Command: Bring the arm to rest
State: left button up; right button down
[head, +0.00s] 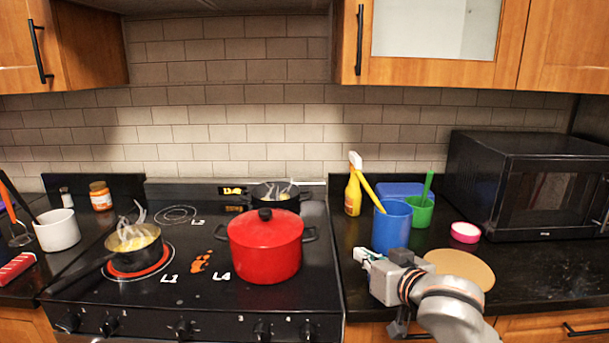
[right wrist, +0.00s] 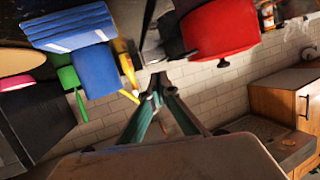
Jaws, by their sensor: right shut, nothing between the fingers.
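My right gripper (head: 362,256) is above the counter just right of the stove, near the counter's front edge. Its arm comes in from the bottom right. The fingers also show in the right wrist view (right wrist: 157,90), close together and with nothing between them. They are apart from the red pot (head: 265,246) on their left and the blue cup (head: 391,227) behind them. My left gripper is not in view.
A round tan board (head: 461,268) lies right beside my right gripper. A green cup (head: 420,211), a pink-and-white tub (head: 465,232) and a black microwave (head: 530,185) stand behind. A pan (head: 133,255) steams on a glowing burner at left. The front-right counter is clear.

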jog(key=s+d+f+n+g+h, duration=0.1)
jog(key=s+d+f+h, duration=0.1)
jog(key=s+d+f, duration=0.55)
jog(key=s+d+f+n+g+h, duration=0.1)
jog(key=s+d+f+g+h, duration=0.25)
jog(key=f, duration=0.65)
jog(key=s+d+f+n+g+h, duration=0.1)
jog(key=s+d+f, duration=0.25)
jog(key=s, duration=0.35)
jog(key=s+d+f+n+g+h, duration=0.1)
jog(key=s+d+f, duration=0.2)
jog(key=s+d, duration=0.3)
jog(key=s+d+f+n+h, duration=0.1)
jog(key=s+d+f+h, duration=0.15)
jog(key=s, duration=0.55)
jog(key=w+a+f+m+t+y, duration=0.2)
jog(key=a+f+y, duration=0.6)
jog(key=a+f, duration=0.5)
jog(key=a+m+t, duration=0.1)
jog(key=a, duration=0.1)
jog(key=shift+a+f, duration=0.2)
jog(key=shift+a, duration=0.15)
